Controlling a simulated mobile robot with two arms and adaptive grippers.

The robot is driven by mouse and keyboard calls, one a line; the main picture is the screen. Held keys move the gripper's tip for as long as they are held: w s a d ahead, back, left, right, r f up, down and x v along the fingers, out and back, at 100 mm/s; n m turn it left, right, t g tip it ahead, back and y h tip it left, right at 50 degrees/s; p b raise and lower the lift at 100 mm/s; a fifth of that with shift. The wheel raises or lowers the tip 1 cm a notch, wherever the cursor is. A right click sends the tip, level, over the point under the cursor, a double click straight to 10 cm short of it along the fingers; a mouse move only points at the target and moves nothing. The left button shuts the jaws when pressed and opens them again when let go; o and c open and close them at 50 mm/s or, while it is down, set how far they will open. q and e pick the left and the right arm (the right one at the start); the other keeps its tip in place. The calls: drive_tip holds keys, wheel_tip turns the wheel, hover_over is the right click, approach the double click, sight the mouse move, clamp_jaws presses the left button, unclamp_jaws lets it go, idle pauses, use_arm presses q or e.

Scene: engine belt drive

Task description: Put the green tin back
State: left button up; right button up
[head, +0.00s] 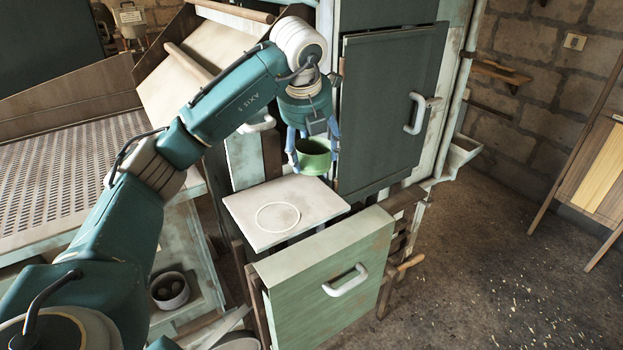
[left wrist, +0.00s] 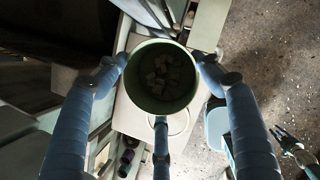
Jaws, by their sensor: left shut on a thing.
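The green tin (head: 313,157) is held up by my left gripper (head: 312,146), above the back right of a pale shelf (head: 243,211) with a ring outline (head: 278,217) drawn on it. In the left wrist view the green tin (left wrist: 160,76) is seen from above, with several small dark lumps inside. The blue fingers of my left gripper (left wrist: 162,85) close around its rim. The ring outline (left wrist: 178,122) shows partly below the tin in that view. My right gripper is not seen in the head view.
A green drawer front (head: 325,285) with a white handle stands just in front of the shelf. A dark cabinet door (head: 388,110) with a handle is right of the tin. A perforated tray (head: 70,180) lies at the left. Open floor (head: 500,260) is at the right.

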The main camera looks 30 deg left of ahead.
sight(311, 168)
use_arm(q)
wheel_tip(311, 168, down, 5)
drive_tip(key=shift+s+r+p, duration=0.1)
drive_tip(key=shift+p, duration=0.4)
wheel_tip(311, 168, down, 3)
drive_tip(key=shift+f+p, duration=0.15)
drive_tip(key=shift+p, duration=0.35)
drive_tip(key=shift+f, duration=0.25)
drive_tip(key=o, duration=1.2)
drive_tip(key=shift+f, duration=0.1)
